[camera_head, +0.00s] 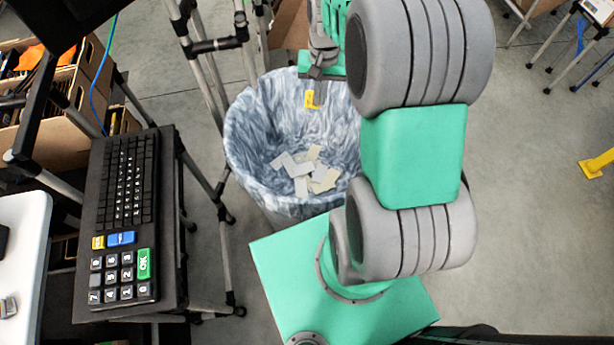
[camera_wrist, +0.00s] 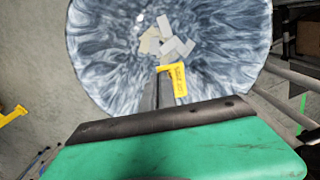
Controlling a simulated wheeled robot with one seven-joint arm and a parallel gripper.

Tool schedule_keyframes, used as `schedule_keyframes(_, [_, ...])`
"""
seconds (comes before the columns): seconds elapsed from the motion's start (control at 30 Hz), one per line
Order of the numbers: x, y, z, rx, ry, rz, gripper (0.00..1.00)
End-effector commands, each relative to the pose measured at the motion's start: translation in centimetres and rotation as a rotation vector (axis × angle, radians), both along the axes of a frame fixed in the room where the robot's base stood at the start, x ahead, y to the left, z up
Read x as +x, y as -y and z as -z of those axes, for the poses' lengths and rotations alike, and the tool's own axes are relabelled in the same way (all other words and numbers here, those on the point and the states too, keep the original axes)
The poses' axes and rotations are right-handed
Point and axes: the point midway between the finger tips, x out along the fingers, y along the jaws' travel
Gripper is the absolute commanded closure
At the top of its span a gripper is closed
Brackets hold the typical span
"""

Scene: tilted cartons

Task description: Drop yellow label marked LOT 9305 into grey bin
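The yellow label (camera_head: 310,100) hangs at the tips of my gripper (camera_wrist: 160,74), over the bin opening. It also shows in the wrist view (camera_wrist: 178,79) with dark print too small to read surely. My gripper's two dark fingers lie close together, shut on one edge of the label. The grey bin (camera_head: 236,150), lined with a crumpled bluish translucent bag, stands below the gripper. It fills the upper part of the wrist view (camera_wrist: 100,60). Several pale paper pieces (camera_head: 302,168) lie at its bottom.
A black keyboard (camera_head: 128,185) on a stand is left of the bin, with metal stand poles (camera_head: 205,70) close to the bin's left side. Cardboard boxes (camera_head: 75,110) stand at far left. A yellow floor-level piece (camera_head: 597,163) is at right. Open floor lies right of my arm.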

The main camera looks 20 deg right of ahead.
Motion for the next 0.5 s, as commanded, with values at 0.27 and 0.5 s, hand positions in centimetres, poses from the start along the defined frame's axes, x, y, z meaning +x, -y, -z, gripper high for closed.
schedule_keyframes(0.27, [0.0,0.3,2.8,0.0,0.001,0.01,1.0])
schedule_keyframes(0.5, [-0.1,0.4,5.9,0.0,0.001,0.011,1.0])
